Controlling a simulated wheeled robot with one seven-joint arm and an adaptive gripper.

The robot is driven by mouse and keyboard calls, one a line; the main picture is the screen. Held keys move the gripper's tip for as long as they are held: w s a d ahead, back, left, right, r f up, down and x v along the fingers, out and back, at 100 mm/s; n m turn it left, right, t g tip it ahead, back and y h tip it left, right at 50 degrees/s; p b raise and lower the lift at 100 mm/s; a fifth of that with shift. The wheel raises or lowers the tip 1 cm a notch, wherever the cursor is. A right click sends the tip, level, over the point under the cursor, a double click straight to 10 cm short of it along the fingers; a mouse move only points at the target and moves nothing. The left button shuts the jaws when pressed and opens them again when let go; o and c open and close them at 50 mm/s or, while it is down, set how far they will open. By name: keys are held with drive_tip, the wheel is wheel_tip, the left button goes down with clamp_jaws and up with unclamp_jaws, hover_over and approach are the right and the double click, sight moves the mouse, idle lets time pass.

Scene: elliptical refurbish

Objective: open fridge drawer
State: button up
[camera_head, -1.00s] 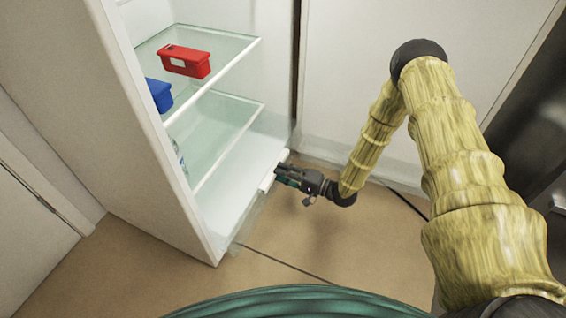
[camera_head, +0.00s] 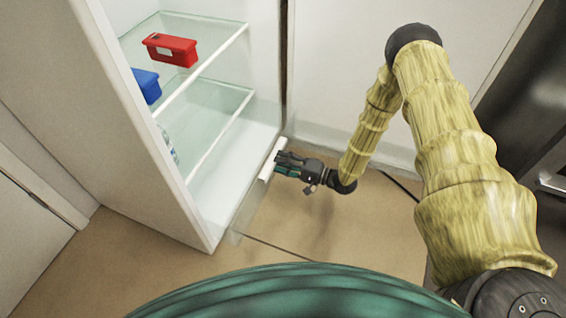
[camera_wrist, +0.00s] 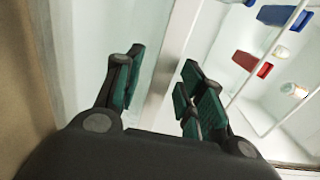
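The open white fridge (camera_head: 160,170) stands at left in the head view. Its low drawer (camera_head: 237,226) has clear walls and a white handle bar (camera_head: 267,166) at its front. My gripper (camera_head: 280,164) is at this handle, low and to the right of the fridge. In the wrist view my gripper (camera_wrist: 165,85) has its two dark green fingers spread apart. The pale handle bar (camera_wrist: 172,65) runs between them, with a visible gap at the left finger. I cannot tell whether the right finger touches the bar.
A red box (camera_head: 172,50) sits on the upper glass shelf and a blue box (camera_head: 147,85) on a shelf below. A pale wall panel (camera_head: 335,75) stands behind my arm. The brown floor (camera_head: 310,220) in front of the fridge is clear.

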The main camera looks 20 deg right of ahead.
drive_tip(key=v, duration=1.2)
drive_tip(key=shift+s, duration=0.1)
drive_tip(key=s+a+f+n+g+h, duration=0.3)
drive_tip(key=s+a+f+h, duration=0.5)
drive_tip(key=s+d+r+n+g+h+p, duration=0.2)
drive_tip(key=s+n+g+h, duration=0.35)
drive_tip(key=s, duration=1.85)
wheel_tip(320, 180, up, 38)
drive_tip(key=m+g+p, duration=0.1)
drive_tip(key=g+p, duration=0.1)
drive_tip(key=p, duration=3.5)
drive_tip(key=shift+w+h+p, duration=0.3)
drive_tip(key=shift+h+p, duration=0.05)
